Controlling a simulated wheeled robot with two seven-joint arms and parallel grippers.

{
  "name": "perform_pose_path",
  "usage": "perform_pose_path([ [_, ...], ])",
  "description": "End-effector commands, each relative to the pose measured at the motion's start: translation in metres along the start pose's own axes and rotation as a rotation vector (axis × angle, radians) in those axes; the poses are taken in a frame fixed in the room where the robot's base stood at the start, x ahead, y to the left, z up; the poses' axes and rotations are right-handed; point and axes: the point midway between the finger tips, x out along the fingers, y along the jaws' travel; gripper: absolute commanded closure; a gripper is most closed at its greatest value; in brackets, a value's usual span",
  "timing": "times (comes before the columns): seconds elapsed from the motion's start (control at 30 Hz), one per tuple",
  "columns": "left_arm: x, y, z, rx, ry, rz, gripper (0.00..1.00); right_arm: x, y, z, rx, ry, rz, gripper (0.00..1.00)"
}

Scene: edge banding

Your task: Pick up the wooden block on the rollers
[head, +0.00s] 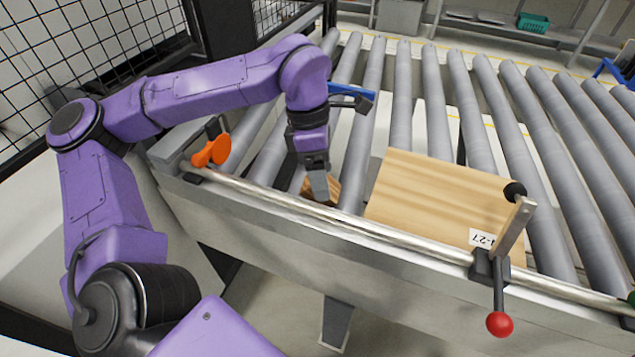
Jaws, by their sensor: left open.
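A small wooden block (333,191) lies on the grey rollers near the front rail of the conveyor. My left gripper (319,191) points down right over the block and hides part of it. Its jaws are open. Whether the fingers straddle the block or touch it cannot be told from this view. My right gripper is not in view.
A flat wooden panel (435,200) with a white label lies on the rollers right of the block. A lever with a red knob (499,323) stands at the front rail. An orange knob (211,151) and a blue part (350,92) are near my left arm.

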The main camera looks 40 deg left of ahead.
Motion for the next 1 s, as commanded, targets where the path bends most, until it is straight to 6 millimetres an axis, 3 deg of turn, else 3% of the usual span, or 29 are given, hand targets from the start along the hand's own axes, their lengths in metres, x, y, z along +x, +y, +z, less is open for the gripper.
perform_pose_path([
  [0.1, -0.012, 0.043, -0.017, 0.121, -0.127, 0.047, 0.23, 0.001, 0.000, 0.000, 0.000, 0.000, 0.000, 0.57],
  [0.23, -0.015, 0.067, -0.029, 0.207, -0.185, 0.095, 0.23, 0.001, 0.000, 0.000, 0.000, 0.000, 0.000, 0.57],
  [0.8, 0.074, 0.073, -0.016, 0.223, -0.186, 0.099, 0.23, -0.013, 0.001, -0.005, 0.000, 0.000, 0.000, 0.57],
  [1.0, 0.085, 0.075, -0.013, 0.222, -0.190, 0.103, 0.23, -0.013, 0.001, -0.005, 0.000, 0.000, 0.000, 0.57],
])
